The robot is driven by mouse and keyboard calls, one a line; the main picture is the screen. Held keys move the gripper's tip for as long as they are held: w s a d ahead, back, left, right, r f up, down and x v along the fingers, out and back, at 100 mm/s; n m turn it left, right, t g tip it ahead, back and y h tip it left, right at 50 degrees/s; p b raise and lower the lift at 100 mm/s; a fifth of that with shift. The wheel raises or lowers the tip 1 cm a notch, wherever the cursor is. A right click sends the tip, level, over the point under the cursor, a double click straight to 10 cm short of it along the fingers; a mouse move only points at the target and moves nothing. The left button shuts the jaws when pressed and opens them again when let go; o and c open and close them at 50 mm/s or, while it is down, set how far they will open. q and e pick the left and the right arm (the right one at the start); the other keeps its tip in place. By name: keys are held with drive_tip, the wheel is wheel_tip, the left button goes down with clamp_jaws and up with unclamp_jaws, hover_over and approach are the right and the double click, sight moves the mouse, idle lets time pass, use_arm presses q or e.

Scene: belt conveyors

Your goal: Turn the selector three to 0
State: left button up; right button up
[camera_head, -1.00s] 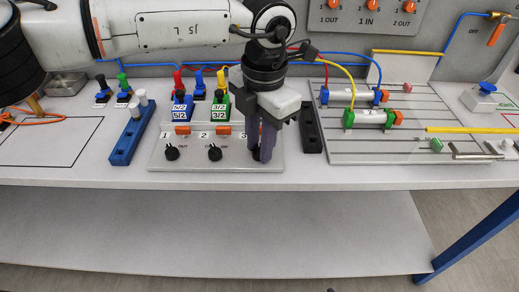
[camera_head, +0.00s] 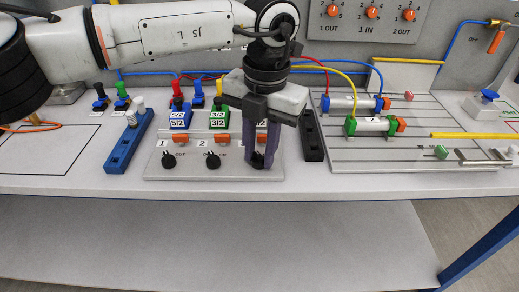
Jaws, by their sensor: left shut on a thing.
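Selector three is a black knob (camera_head: 258,160) at the right end of the grey selector panel (camera_head: 215,172). My left gripper (camera_head: 260,163) comes down from above with its purple fingers on either side of the knob and is shut on it. The fingers hide most of the knob and its markings, so its setting cannot be read. Selector one (camera_head: 168,160) and selector two (camera_head: 213,160) are black knobs further left on the same panel. My right gripper is not in view.
Orange blocks (camera_head: 180,137) sit behind the knobs. A blue rail (camera_head: 130,143) stands left of the panel, a black block (camera_head: 312,137) close to its right. A grooved plate (camera_head: 410,155) with cylinders and hoses lies further right. The table's front edge is clear.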

sight(263, 157)
use_arm(q)
drive_tip(key=o, duration=1)
drive_tip(key=r, duration=1)
drive_tip(key=shift+s+d+r, duration=0.2)
drive_tip(key=shift+d, duration=0.1)
